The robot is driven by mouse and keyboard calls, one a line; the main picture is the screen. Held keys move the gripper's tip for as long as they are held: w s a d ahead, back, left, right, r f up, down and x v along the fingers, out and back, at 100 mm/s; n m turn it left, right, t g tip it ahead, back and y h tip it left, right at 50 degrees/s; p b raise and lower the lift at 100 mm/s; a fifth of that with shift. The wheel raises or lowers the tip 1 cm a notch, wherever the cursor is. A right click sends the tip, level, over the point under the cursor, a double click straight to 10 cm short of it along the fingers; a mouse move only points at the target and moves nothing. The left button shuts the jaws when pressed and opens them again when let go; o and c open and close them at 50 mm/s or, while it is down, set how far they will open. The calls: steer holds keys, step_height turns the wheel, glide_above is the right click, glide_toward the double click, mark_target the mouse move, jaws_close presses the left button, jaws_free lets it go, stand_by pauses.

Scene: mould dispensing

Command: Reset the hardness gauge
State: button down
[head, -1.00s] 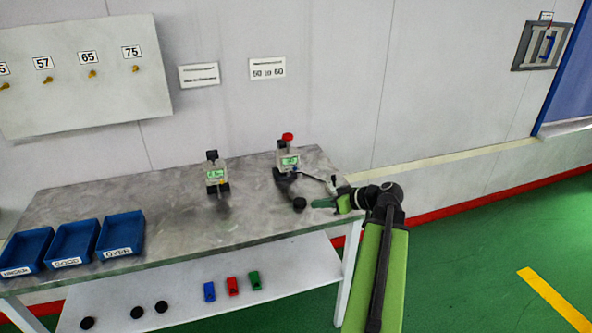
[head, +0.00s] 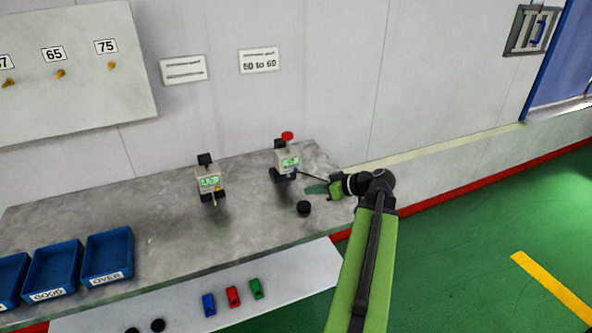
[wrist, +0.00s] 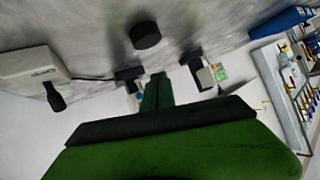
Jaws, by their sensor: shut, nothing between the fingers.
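Two small gauges with green lit displays stand on the grey table. The left gauge (head: 208,180) has a black top. The right gauge (head: 287,161) has a red knob (head: 287,135) above it and a small blue part on its front. I cannot tell which is the hardness gauge, and the readings are too small to read. My gripper (head: 316,189) is shut and empty, over the table's right end, to the right of and nearer than the right gauge. In the wrist view its green fingers (wrist: 157,92) point toward the table, apart from the gauge bodies.
A black puck (head: 304,208) lies just below my gripper in the picture. A thin dark rod or cord runs between the right gauge and my gripper. Blue trays (head: 107,257) line the table's left. Coloured blocks (head: 233,296) lie on the lower shelf. The table's middle is clear.

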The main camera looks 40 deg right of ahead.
mark_target(295, 169)
steer(key=w+d, duration=0.1)
steer(key=w, duration=0.1)
steer(key=w+d, duration=0.1)
steer(key=w, duration=0.1)
steer(key=w+d, duration=0.1)
steer(key=w, duration=0.1)
steer(key=shift+w, duration=0.4)
steer(key=shift+w+d, duration=0.2)
steer(key=shift+w, duration=0.35)
stand_by(1.3)
steer(key=shift+w+d, duration=0.15)
steer(key=shift+w, duration=0.25)
steer(key=shift+w+d, duration=0.15)
steer(key=shift+w, duration=0.2)
stand_by(0.5)
stand_by(0.3)
steer(key=shift+s+a, duration=0.3)
steer(key=shift+s, duration=0.45)
steer(key=shift+s, duration=0.1)
